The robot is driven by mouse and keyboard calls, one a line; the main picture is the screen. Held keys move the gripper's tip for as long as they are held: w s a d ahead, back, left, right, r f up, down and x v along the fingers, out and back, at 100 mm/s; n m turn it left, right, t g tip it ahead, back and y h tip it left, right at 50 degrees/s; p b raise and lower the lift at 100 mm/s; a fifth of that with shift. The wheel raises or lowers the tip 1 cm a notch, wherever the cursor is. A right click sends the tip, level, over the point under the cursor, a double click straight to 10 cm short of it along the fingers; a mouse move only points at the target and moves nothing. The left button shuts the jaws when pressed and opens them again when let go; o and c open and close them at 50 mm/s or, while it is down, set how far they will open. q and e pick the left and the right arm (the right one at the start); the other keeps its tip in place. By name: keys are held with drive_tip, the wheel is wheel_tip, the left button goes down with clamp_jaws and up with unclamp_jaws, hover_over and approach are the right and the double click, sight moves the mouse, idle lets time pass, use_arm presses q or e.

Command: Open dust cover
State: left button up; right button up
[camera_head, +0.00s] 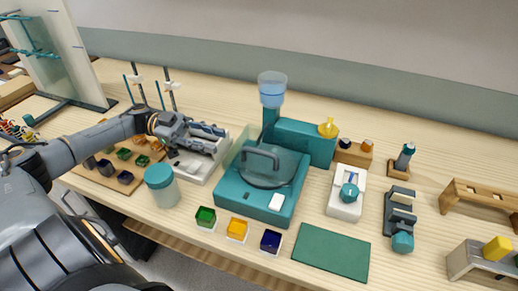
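A teal machine (232,187) stands at the middle of the table. Its round dark teal cover (268,172) has a grey arched handle (262,153) and looks closed. My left gripper (219,133) reaches in from the left, over or beside a white tray (196,174), left of the machine and apart from the handle. Its fingers are small and overlap the tray's contents, so I cannot tell whether they are open. My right gripper is not in view.
A teal-lidded jar (160,181) stands left of the machine, below my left arm. Green, yellow and blue small boxes (237,229) line its front. A teal unit with a blue hopper (272,85) stands behind. A green mat (331,252) lies front right.

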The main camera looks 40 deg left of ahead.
sight(253, 149)
use_arm(q)
drive_tip(key=p+x, duration=0.2)
drive_tip(key=x, duration=0.9)
drive_tip(key=shift+s+d+r+p, duration=0.1)
drive_tip(key=shift+d+r+p, duration=0.1)
drive_tip(key=shift+p, duration=0.15)
drive_tip(key=shift+d+f, duration=0.1)
drive_tip(key=shift+d, duration=0.35)
clamp_jaws()
